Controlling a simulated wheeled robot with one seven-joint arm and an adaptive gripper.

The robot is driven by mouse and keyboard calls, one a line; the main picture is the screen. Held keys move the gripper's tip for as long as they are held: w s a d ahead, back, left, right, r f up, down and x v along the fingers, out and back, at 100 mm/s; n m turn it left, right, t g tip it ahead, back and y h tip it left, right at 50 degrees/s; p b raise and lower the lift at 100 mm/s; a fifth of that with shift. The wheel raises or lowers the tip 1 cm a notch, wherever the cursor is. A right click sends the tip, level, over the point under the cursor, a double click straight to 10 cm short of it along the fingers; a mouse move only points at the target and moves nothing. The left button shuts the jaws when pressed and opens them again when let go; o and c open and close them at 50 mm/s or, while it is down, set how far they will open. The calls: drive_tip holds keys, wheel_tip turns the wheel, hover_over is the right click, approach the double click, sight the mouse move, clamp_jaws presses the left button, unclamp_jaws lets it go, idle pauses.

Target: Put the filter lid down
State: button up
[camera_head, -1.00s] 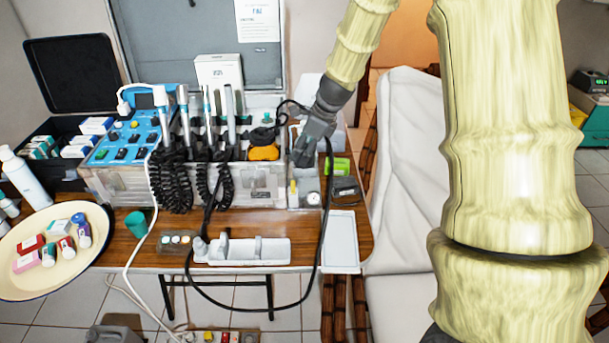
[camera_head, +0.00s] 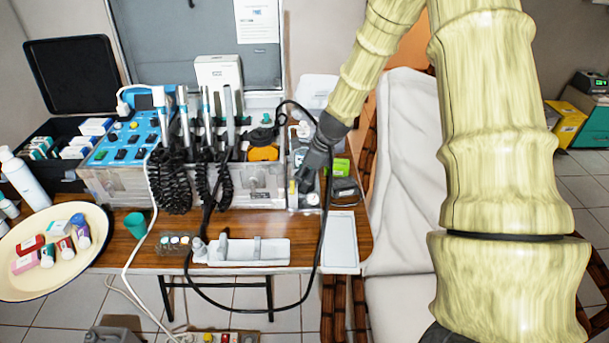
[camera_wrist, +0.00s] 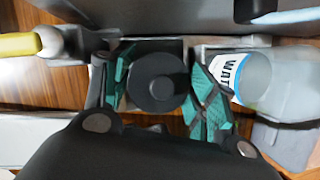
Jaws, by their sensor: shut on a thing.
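The filter lid (camera_wrist: 157,84) is a round black disc with a raised round knob, seen from above in the wrist view. My gripper (camera_wrist: 158,92) is shut on it, with a teal-padded finger on either side. A dark square thing shows behind the lid; I cannot tell whether the lid touches it. In the head view my gripper (camera_head: 306,182) is low over the table's right part, beside the dental unit (camera_head: 262,186), and the lid is hidden there.
A clear bottle with a blue-and-white label (camera_wrist: 238,75) stands close to the right finger. A yellow-ended object (camera_wrist: 20,45) lies to the left. A white tray (camera_head: 340,242) lies at the table's front right. A black hose loops near my gripper.

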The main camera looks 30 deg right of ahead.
drive_tip(key=shift+a, duration=0.1)
drive_tip(key=o, duration=0.6)
drive_tip(key=shift+f, duration=0.1)
drive_tip(key=shift+r, duration=0.2)
drive_tip(key=v, duration=1.2)
